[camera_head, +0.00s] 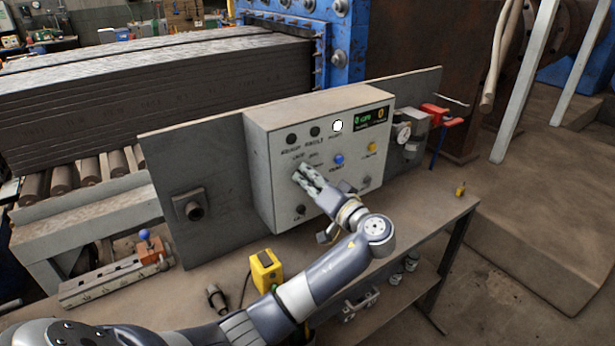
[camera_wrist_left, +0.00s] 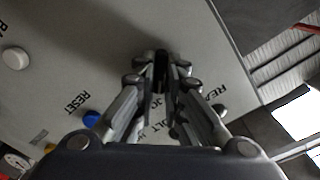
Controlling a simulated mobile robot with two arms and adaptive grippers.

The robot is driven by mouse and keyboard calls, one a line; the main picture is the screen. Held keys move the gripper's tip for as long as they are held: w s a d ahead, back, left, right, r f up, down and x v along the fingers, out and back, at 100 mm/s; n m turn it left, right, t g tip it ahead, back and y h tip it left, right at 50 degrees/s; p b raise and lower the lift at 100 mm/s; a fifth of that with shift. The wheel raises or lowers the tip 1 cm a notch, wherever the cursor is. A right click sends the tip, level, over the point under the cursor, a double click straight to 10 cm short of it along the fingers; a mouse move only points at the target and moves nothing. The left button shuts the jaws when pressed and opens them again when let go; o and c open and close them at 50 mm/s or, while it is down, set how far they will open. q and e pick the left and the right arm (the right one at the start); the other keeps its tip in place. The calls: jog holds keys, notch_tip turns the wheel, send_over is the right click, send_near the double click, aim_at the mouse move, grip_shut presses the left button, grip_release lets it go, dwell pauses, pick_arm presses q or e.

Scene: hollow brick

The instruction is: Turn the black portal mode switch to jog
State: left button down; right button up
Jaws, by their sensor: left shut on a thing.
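The black portal mode switch (camera_wrist_left: 161,66) shows in the left wrist view as a narrow dark knob on the grey control box. My left gripper (camera_wrist_left: 161,82) is shut on it, with one finger on each side. In the head view my left gripper (camera_head: 301,171) reaches the left middle of the front of the control box (camera_head: 262,160) and hides the switch there. The lettering around the switch is partly covered by the fingers, and I cannot tell which label the knob points to. My right gripper is not in view.
The box also carries a blue button (camera_head: 338,159), a yellow button (camera_head: 372,147), a lit white lamp (camera_head: 337,126) and a display (camera_head: 370,116). The bench's right part is mostly clear.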

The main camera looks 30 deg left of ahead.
pick_arm(q)
jog(key=shift+m, duration=0.3)
jog(key=c, duration=1.7)
grip_release()
jog(key=v, duration=1.2)
jog(key=shift+d+f, duration=0.1)
